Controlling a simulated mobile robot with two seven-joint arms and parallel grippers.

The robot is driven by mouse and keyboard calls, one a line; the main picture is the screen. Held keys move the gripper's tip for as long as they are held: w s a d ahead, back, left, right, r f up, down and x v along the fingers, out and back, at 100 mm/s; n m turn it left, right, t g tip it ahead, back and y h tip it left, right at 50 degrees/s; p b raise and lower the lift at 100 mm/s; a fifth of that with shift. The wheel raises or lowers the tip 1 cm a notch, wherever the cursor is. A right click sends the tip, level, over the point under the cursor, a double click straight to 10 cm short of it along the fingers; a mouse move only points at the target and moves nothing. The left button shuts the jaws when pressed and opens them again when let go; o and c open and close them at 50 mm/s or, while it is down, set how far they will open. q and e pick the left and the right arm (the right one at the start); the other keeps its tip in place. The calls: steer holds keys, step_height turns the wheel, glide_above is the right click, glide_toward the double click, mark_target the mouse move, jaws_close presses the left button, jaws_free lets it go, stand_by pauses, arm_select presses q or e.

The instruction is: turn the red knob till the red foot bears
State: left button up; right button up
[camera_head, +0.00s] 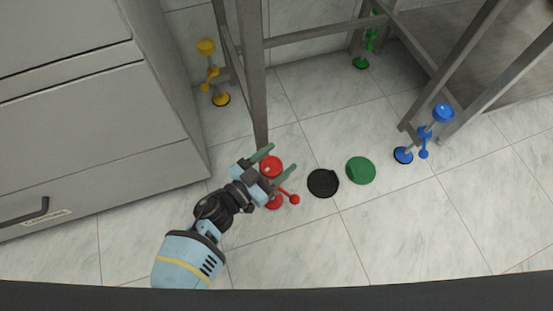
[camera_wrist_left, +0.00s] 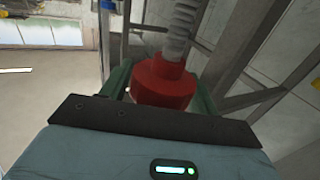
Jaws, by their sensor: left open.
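The red knob (camera_head: 271,165) is a round red cap at the lower end of a grey frame leg, in the head view. The red foot (camera_head: 273,203) shows just below it near the floor, partly hidden by my gripper. A red lever with a ball end (camera_head: 294,199) sticks out to the right. My left gripper (camera_head: 281,161) is open, with its green fingers on either side of the knob. In the left wrist view the red knob (camera_wrist_left: 164,82) sits between the fingers, with a grey threaded rod (camera_wrist_left: 182,22) behind it. Whether the fingers touch it, I cannot tell. My right gripper is out of view.
A grey cabinet (camera_head: 75,110) stands at the left. Yellow (camera_head: 206,47), green (camera_head: 371,42) and blue (camera_head: 442,113) knobs mark other legs of the frame. A black disc (camera_head: 323,184) and a green disc (camera_head: 361,170) lie on the tiled floor.

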arm_select(q)
steer(key=shift+w+d, duration=0.1)
steer(key=shift+c, duration=0.4)
steer(key=c, duration=0.6)
steer(key=m+g+h+p, duration=0.1)
steer(key=m+g+h, duration=0.1)
steer(key=g, duration=0.1)
steer(key=shift+m+g+p, duration=0.3)
steer(key=shift+m, duration=0.1)
steer(key=shift+s+d+m+g+h+b, duration=0.1)
steer(key=shift+s+m+g+h+b, duration=0.25)
steer(key=shift+m+g, duration=0.65)
steer(key=shift+m+g+h+b, duration=0.2)
steer(key=shift+m+g+h, duration=0.35)
steer(key=shift+g, duration=0.85)
steer(key=shift+s+d+m+g+h+b, duration=0.1)
steer(key=shift+s+m+g+h+b, duration=0.25)
steer(key=shift+m+g, duration=0.7)
steer(key=shift+w+g, duration=0.15)
steer(key=shift+g, duration=0.3)
